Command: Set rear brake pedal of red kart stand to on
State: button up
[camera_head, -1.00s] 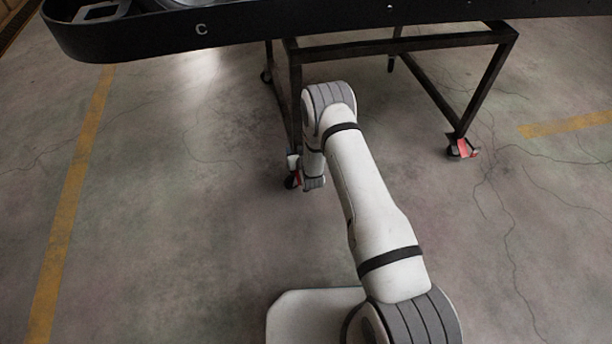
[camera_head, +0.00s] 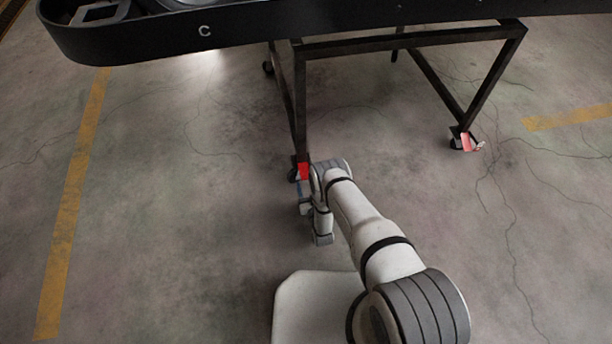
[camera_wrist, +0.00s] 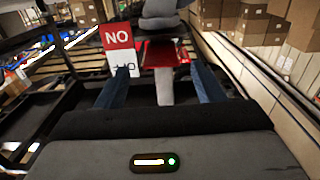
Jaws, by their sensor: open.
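The kart stand is a dark metal frame (camera_head: 410,42) on casters under a black body marked C. A red brake pedal (camera_head: 303,170) shows at the near left caster. My gripper (camera_head: 303,186) is low, just in front of it. In the wrist view the two blue fingers of my gripper (camera_wrist: 162,74) are open, with nothing clamped between them. The red pedal (camera_wrist: 158,56) lies just ahead, between the fingertips. A red and white label (camera_wrist: 117,40) beside it reads ON and OFF upside down. I cannot tell the pedal's setting.
The black body (camera_head: 150,42) overhangs the stand. Brown boxes (camera_wrist: 240,20) show in the wrist view. Open concrete floor (camera_head: 170,220) with yellow lines lies to the left.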

aim_at(306, 175)
jog(key=shift+b+x, duration=0.75)
jog(key=shift+x, duration=2.05)
jog(key=shift+a, duration=0.1)
jog(key=shift+c, duration=0.5)
